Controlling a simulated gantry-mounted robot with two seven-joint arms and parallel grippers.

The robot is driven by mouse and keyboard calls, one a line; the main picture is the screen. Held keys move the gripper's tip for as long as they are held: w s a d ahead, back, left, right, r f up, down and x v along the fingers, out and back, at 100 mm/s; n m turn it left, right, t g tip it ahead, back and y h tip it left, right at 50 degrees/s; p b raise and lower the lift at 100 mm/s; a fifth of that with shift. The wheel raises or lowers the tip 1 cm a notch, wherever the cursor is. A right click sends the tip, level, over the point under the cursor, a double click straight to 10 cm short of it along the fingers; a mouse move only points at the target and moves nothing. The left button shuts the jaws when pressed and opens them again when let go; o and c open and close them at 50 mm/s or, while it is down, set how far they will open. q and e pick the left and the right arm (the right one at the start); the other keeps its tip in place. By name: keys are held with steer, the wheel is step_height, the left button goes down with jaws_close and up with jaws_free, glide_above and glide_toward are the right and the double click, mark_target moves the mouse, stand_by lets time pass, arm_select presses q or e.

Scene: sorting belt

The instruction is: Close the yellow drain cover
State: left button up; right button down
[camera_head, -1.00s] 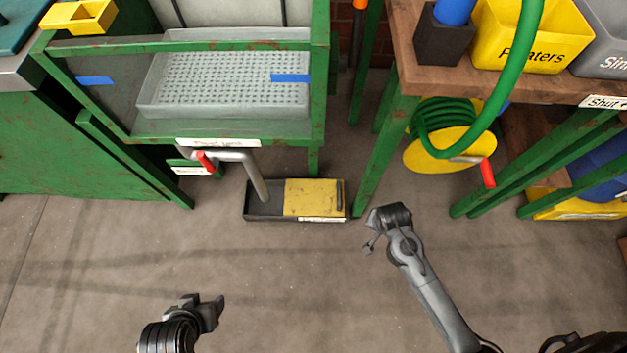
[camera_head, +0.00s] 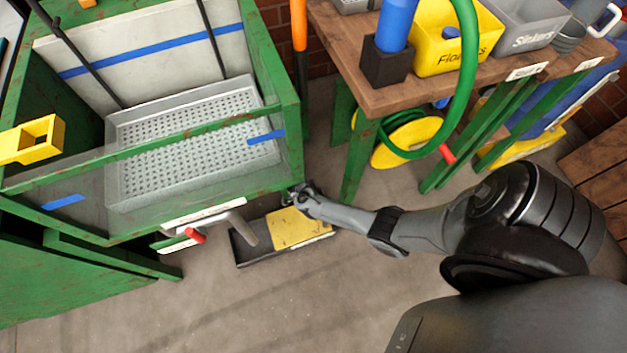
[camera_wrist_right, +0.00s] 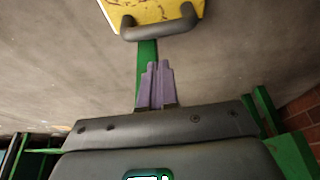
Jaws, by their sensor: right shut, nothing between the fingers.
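The yellow drain cover (camera_head: 297,229) lies over the right part of a dark floor drain (camera_head: 246,254). The left part of the drain is uncovered, and a grey pipe (camera_head: 243,228) comes down into it. In the right wrist view the yellow cover (camera_wrist_right: 165,10) is at the top edge, with its dark bar handle (camera_wrist_right: 160,29) facing my fingers. My right gripper (camera_head: 297,190) is at the cover's far right side in the head view. In the wrist view its fingers (camera_wrist_right: 157,66) are closed together and empty, apart from the handle. My left gripper is out of view.
A green-framed basin (camera_head: 190,150) with a perforated grey tray stands above the drain's left side. A red-handled valve (camera_head: 194,235) is on its pipe. A wooden bench (camera_head: 400,95) on green legs stands to the right. The floor in front is clear.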

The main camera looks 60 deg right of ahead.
steer(key=b+x, duration=0.1)
steer(key=x, duration=0.1)
steer(key=b+x, duration=0.2)
steer(key=x, duration=0.1)
steer(key=shift+w+d+f, duration=0.25)
steer(key=shift+d, duration=0.1)
steer(key=shift+d+f+b, duration=0.1)
steer(key=shift+f+b, duration=0.25)
steer(key=shift+b, duration=0.2)
steer(key=shift+s+f, duration=0.2)
steer(key=shift+f, duration=0.1)
steer(key=shift+s+f+b, duration=0.25)
steer(key=shift+s+b, duration=0.05)
steer(key=shift+b, duration=0.05)
steer(key=shift+w, duration=0.1)
steer(key=shift+w+d, duration=0.1)
steer(key=shift+w, duration=0.05)
